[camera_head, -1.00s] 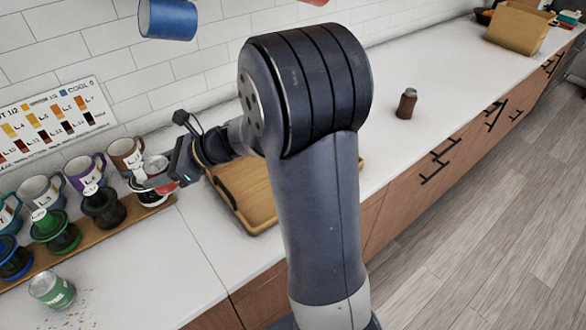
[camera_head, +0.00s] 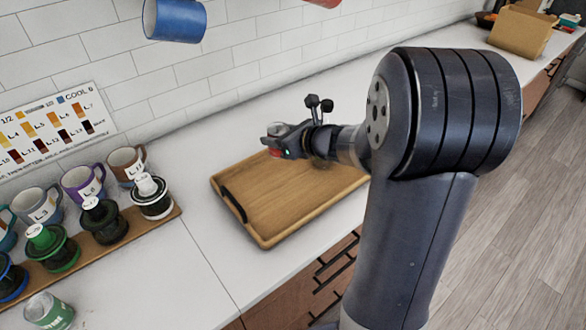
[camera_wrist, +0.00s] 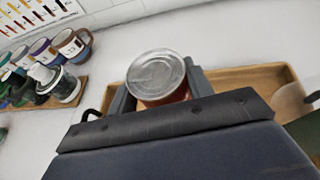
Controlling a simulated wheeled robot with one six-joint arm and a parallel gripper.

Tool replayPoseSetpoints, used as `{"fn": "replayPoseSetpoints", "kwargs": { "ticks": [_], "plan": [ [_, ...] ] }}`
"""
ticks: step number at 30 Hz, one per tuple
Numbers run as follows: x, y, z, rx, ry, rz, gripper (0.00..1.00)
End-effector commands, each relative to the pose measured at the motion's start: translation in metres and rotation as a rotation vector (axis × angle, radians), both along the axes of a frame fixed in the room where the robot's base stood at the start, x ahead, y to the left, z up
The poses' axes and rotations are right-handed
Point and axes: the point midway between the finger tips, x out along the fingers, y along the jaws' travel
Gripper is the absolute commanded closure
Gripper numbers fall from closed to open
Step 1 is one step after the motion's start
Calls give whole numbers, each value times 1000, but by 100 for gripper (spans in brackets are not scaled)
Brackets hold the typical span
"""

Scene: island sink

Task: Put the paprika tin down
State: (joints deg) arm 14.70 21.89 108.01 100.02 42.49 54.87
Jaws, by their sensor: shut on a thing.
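The paprika tin is a small red-orange can with a silver lid (camera_wrist: 157,76). My gripper (camera_wrist: 160,92) is shut on it, one finger on each side. In the head view my gripper (camera_head: 273,142) holds the tin (camera_head: 276,153) over the back left part of the wooden tray (camera_head: 265,228). A little red of the tin shows below the fingers. The tin's lower part is hidden in the wrist view, and I cannot tell its height above the tray.
A wooden rack (camera_head: 150,221) with several mugs and drippers stands at the left. A blue mug (camera_head: 174,18) hangs above. The tray looks empty; white counter is clear around it.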

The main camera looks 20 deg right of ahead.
Motion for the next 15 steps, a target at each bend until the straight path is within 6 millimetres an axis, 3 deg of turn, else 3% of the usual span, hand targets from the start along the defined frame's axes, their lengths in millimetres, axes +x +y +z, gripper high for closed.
{"fn": "replayPoseSetpoints", "kwargs": {
  "ticks": [3,15],
  "plan": [
    [0,0,-27,3,5,0,75],
    [0,1,-73,3,3,2,75]
  ]
}}
